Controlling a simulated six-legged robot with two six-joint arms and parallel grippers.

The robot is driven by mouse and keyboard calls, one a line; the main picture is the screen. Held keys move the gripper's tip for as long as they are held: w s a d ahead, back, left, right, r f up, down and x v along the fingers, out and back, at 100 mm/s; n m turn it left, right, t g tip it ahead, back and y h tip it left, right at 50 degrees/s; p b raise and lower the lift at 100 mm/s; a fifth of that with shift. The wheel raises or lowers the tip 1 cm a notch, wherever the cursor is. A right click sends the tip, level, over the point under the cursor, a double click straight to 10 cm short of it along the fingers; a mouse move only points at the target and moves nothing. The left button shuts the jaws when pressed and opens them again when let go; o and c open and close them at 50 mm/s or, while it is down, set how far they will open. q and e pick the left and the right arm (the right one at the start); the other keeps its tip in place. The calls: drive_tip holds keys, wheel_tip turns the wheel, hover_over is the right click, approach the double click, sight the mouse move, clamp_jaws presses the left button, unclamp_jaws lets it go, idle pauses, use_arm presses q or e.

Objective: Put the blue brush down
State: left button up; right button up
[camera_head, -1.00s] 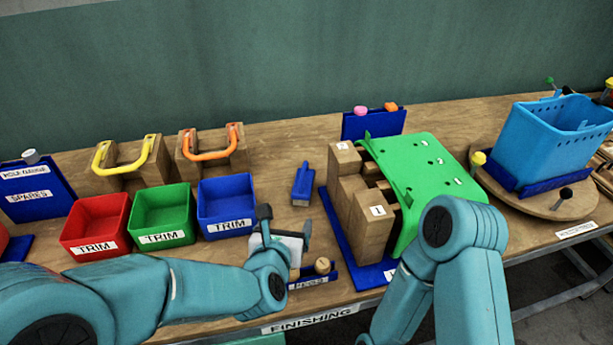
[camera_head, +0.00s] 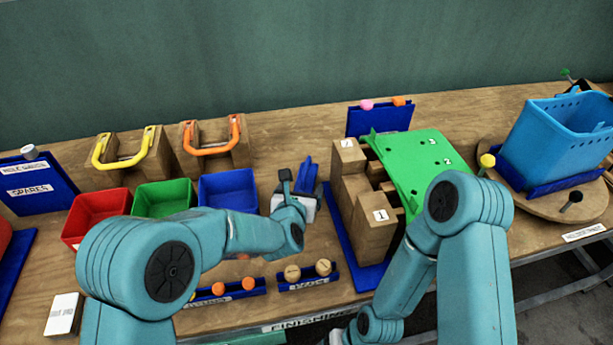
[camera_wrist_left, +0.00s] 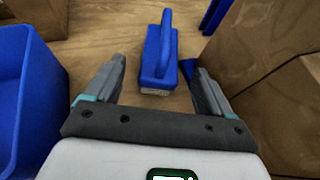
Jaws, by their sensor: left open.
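The blue brush (camera_head: 308,172) lies on the wooden table between the blue bin and the wooden block fixture, partly hidden behind my left gripper (camera_head: 299,182). In the left wrist view the brush (camera_wrist_left: 158,52) lies with its handle up and pale bristles down on the wood. My left gripper (camera_wrist_left: 159,72) is open, with one finger on each side of the brush's near end and a visible gap on both sides. The fingers do not grip it. My right arm bends down at the front; its fingers do not show.
The blue bin (camera_head: 229,187) stands close on the left, with green (camera_head: 163,196) and red (camera_head: 98,212) bins beyond. The wooden blocks (camera_head: 376,226) under a green panel (camera_head: 410,165) stand close on the right. Bare wood lies behind the brush.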

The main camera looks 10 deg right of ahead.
use_arm(q)
drive_tip(key=shift+w+d, duration=0.2)
drive_tip(key=shift+w, duration=0.15)
drive_tip(key=p+x, duration=0.2)
drive_tip(key=x, duration=0.2)
drive_tip(key=shift+f, duration=0.2)
drive_tip(key=shift+w+d, duration=0.2)
drive_tip(key=shift+w, duration=0.1)
drive_tip(key=shift+f, duration=0.15)
drive_tip(key=shift+w, duration=0.15)
drive_tip(key=c, duration=1.1)
